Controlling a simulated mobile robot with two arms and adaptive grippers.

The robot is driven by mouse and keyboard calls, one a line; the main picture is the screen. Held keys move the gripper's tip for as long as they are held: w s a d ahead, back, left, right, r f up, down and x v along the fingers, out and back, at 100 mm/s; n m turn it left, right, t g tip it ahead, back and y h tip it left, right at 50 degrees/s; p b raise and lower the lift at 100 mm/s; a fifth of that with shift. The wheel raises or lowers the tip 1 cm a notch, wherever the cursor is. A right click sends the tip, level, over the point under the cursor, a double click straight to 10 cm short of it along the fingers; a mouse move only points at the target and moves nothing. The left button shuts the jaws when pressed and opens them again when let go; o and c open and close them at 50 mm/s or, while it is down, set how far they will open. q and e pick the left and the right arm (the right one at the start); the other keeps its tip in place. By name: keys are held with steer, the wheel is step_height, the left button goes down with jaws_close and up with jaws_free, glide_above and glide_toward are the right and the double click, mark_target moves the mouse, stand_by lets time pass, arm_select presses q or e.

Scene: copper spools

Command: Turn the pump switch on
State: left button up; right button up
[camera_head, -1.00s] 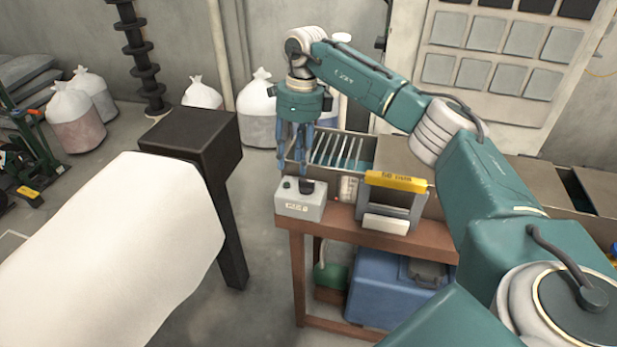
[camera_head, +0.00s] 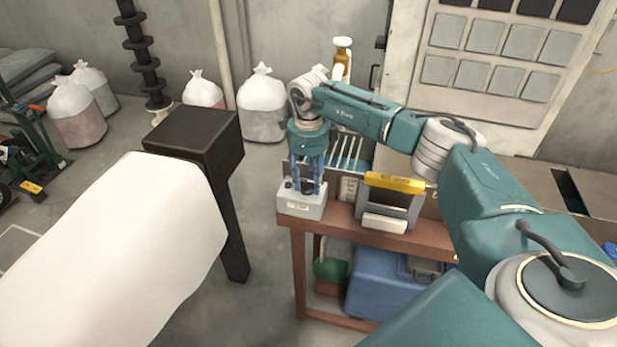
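A small grey box (camera_head: 299,206) with a dark switch (camera_head: 308,187) on top sits at the left end of a brown wooden bench. A small dark button (camera_head: 288,185) is to the left of the switch. My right gripper (camera_head: 306,188) points straight down over the box. Its blue fingers are apart, one on either side of the dark switch, with their tips low near the box top. I cannot tell whether the fingers touch the switch. The switch is partly hidden by the fingers, and its setting cannot be read. My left gripper is not in view.
A slatted metal tray (camera_head: 349,150) lies behind. A black post (camera_head: 222,190) and a large white surface (camera_head: 110,250) are at left. A blue container (camera_head: 377,285) is below.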

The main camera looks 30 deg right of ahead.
jaws_close()
